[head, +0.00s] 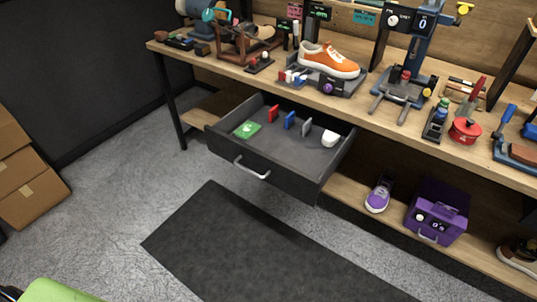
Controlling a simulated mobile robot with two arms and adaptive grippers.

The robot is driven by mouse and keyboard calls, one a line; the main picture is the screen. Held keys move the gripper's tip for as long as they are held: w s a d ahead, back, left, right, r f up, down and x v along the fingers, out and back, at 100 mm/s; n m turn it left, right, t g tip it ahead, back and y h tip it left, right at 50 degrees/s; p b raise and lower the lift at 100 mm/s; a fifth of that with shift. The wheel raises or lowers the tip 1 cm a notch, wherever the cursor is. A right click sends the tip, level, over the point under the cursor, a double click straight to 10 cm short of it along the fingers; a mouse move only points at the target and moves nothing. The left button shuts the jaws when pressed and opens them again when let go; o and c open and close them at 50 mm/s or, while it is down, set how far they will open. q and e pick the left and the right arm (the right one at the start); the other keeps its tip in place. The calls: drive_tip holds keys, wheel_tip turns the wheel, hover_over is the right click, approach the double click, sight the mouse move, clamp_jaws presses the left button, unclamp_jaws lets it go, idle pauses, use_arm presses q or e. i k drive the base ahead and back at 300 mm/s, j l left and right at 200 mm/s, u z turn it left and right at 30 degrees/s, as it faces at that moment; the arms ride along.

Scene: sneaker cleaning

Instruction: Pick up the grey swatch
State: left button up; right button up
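The grey swatch (306,127) stands upright in the open drawer (262,170) under the workbench. It is a small thin piece, right of a blue swatch (289,120) and a red swatch (273,113), which also stand upright. There is clear drawer floor between it and the white item (330,138) to its right. Neither of my grippers is in view, and nothing is touching the grey swatch.
A green item (247,130) lies at the drawer's left. The drawer front has a metal handle (251,169). The workbench (365,112) above holds an orange sneaker (328,59) and tools. A dark mat (255,250) lies on clear floor before the drawer.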

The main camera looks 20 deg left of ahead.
sight(307, 125)
drive_tip(key=i+j, duration=0.65)
drive_tip(key=j, duration=0.15)
drive_tip(key=l+z, duration=0.05)
